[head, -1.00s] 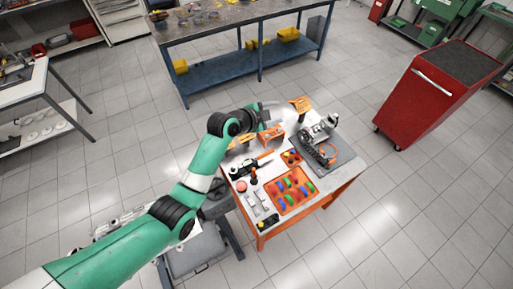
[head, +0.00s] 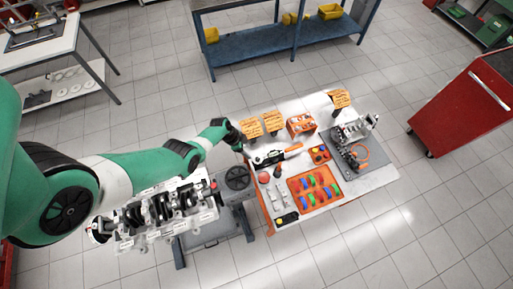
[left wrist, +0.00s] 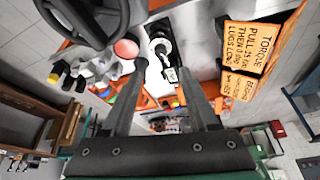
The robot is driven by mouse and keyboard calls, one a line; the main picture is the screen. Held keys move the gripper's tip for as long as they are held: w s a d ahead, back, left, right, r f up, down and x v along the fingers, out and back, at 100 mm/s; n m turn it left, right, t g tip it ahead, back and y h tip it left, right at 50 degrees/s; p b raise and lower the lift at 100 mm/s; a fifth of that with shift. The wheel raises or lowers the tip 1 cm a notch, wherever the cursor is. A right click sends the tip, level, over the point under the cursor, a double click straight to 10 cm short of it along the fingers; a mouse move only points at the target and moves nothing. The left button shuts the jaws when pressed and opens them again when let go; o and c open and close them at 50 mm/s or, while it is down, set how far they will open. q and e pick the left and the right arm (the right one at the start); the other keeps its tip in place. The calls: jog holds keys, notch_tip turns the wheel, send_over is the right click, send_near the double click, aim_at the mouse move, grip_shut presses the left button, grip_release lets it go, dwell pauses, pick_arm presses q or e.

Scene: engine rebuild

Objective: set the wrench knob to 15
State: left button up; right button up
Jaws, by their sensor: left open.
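The torque wrench (head: 275,157), black with an orange section, lies across the left half of the workbench in the head view. Its knob and scale are too small to read. My left gripper (head: 238,143) is at the bench's back left corner, left of the wrench and apart from it; its fingertips are hard to make out there. In the left wrist view the left gripper (left wrist: 162,68) is open, with nothing seen held between its fingers. A dark part with a metal ring shows beyond the fingertips; I cannot tell whether it belongs to the wrench. My right gripper is not in view.
Orange signs (head: 250,128) stand near the gripper at the back edge. A red round button (head: 263,177), an orange tray (head: 315,189) and a grey mat (head: 376,163) with engine parts share the bench. An engine block (head: 160,212) is at lower left, below my arm.

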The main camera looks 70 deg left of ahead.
aim_at(257, 158)
pick_arm(q)
jog(key=b+x, duration=0.9)
jog(key=x, duration=0.1)
jog(key=shift+f, duration=0.25)
grip_shut()
